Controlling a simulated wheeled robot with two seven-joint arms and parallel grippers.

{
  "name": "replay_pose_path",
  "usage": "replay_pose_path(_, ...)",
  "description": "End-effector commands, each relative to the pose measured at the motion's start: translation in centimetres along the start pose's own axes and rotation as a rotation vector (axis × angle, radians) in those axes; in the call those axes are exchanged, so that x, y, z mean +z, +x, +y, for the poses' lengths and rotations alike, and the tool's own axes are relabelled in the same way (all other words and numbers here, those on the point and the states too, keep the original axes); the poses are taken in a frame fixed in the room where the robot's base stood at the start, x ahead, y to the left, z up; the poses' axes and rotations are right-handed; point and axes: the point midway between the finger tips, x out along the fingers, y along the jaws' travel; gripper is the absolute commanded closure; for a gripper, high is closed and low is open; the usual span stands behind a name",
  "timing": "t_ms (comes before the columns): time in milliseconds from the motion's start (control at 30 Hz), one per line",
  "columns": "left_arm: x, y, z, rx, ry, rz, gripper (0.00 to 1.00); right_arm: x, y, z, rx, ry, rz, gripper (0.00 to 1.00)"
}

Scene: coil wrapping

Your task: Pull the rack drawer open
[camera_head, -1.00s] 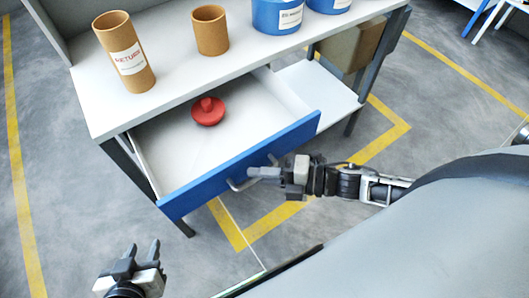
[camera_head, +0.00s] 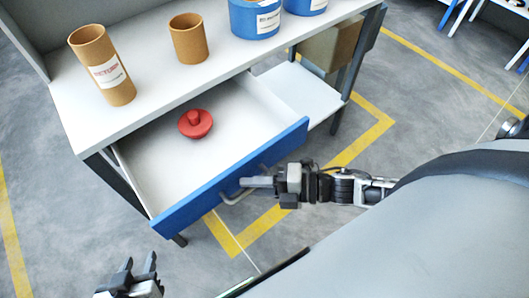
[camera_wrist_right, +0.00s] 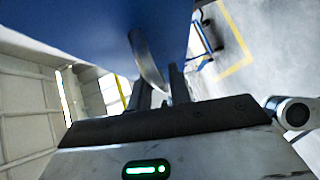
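The rack drawer, with a white inside (camera_head: 165,165) and a blue front (camera_head: 215,185), is pulled well out from under the rack top. A grey bar handle (camera_head: 236,198) is on its front. My right gripper (camera_head: 258,182) is at this handle. In the right wrist view, the fingers (camera_wrist_right: 160,88) lie on both sides of the curved handle (camera_wrist_right: 145,62) and appear closed on it. A red knobbed part (camera_head: 195,123) lies inside the drawer. My left gripper (camera_head: 138,270) is at the lower left, with its fingers apart and empty, clear of the drawer.
The white rack top (camera_head: 150,95) holds a labelled brown tube (camera_head: 103,68), a shorter brown tube (camera_head: 188,40) and two blue containers (camera_head: 255,18). A cardboard box (camera_head: 328,45) stands on the lower shelf (camera_head: 300,88). Grey floor with yellow lines lies before the drawer.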

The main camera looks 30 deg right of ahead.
Motion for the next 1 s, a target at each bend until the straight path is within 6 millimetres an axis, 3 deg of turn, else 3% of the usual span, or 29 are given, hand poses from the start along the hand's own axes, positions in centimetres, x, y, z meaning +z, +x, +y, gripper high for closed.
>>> replay_pose_path(233, -0.2, 0.0, -0.1, 0.0, 0.004, 0.004, 0.64, 0.0, -0.2, -0.1, -0.001, 0.001, 0.0, 0.8)
replay_pose_path(367, -0.1, 0.1, -0.1, 0.0, 0.005, 0.004, 0.64, 0.0, -1.7, -0.2, -0.005, 0.002, -0.001, 0.8)
replay_pose_path(800, -0.4, 0.4, -0.1, 0.002, 0.008, 0.013, 0.64, -0.1, -11.9, -0.1, -0.005, 0.003, -0.001, 0.8)
replay_pose_path(1000, -0.5, 0.3, -0.1, 0.002, 0.008, 0.013, 0.64, 0.0, -14.9, -0.1, -0.003, 0.001, -0.001, 0.8)
